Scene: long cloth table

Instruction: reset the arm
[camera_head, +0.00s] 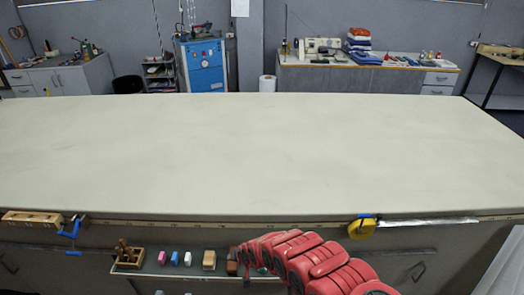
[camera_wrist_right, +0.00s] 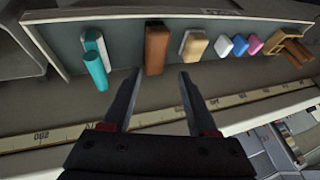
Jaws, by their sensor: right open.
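My right arm is a chain of red links entering the head view from the lower right and reaching left along the table's near side. In the right wrist view my right gripper (camera_wrist_right: 160,75) has its two dark fingers apart with nothing between them. Beyond the fingertips is a small shelf (camera_wrist_right: 120,45) with a brown block (camera_wrist_right: 157,48) standing roughly in line with the gap. The gripper is apart from the block. In the head view the arm's far end is near the shelf, and the fingers cannot be made out. My left arm and gripper are not in view.
The long cloth table (camera_head: 260,150) has a bare top. The shelf holds a tan block (camera_head: 209,260), small coloured pieces and a wooden holder (camera_head: 129,255). A yellow tape measure (camera_head: 362,228) and a blue clamp (camera_head: 72,232) sit at the front edge.

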